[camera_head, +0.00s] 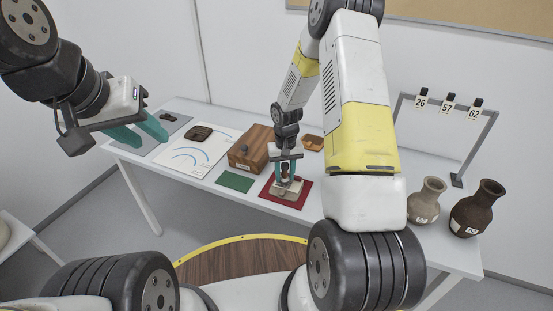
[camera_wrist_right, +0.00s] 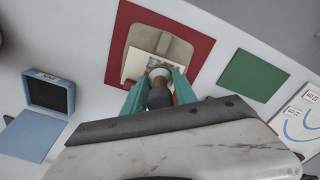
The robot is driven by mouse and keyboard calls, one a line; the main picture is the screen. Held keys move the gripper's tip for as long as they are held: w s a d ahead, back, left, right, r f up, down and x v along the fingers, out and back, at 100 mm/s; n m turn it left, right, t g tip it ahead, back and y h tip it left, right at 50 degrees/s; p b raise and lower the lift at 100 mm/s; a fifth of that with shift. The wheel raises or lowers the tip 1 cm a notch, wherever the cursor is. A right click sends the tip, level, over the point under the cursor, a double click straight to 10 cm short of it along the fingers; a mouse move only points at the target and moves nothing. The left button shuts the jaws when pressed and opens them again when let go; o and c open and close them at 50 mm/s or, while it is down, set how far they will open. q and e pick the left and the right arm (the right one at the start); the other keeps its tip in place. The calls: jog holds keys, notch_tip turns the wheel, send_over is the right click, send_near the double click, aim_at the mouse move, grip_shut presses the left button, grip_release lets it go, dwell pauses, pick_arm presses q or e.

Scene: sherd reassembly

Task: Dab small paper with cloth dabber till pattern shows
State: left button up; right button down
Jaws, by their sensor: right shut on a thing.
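My right gripper (camera_head: 287,178) is shut on the cloth dabber, upright over the red mat (camera_head: 268,190). In the right wrist view the dabber has a dark brown handle (camera_wrist_right: 158,98) and a pale round pad (camera_wrist_right: 160,73), between the teal fingers. The small cream paper (camera_wrist_right: 132,66) lies on a beige slab (camera_wrist_right: 178,45) on the red mat. Grey, mottled marks show on the paper above the pad. The pad overlaps the paper in this view; I cannot tell whether it touches. My left gripper (camera_head: 138,132) is open and empty, raised over the table's left end.
A wooden box (camera_head: 248,152) and a green mat (camera_head: 236,181) lie left of the red mat. Sheets with blue arcs (camera_head: 190,160) lie further left. Two vases (camera_head: 425,200) and a tag rack (camera_head: 489,125) stand right. A blue box (camera_wrist_right: 50,93) shows in the wrist view.

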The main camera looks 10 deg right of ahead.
aim_at(285, 164)
jog(key=shift+r, duration=3.05)
jog(key=shift+d, duration=0.1)
